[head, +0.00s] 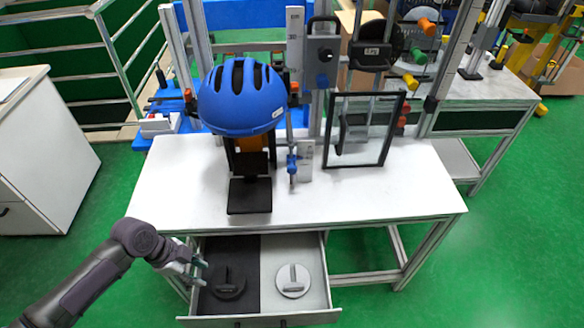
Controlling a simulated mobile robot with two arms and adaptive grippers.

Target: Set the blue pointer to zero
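A small blue pointer (293,163) sits low on a thin upright rod at the drop tower, just right of the blue helmet (242,97). A tall pale ruler (295,40) stands above and behind it; its marks are too small to read. My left gripper (205,274) is at the lower left, over the left side of the open drawer and well below and left of the pointer. Its two fingers look apart with nothing between them. My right gripper is not in view.
The open drawer (327,300) holds a dark round piece (227,283) and a light round piece (293,281). A framed clear panel (364,130) stands on the right of the white table (400,195). The table's front right is clear. A white cabinet (45,160) stands at the left.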

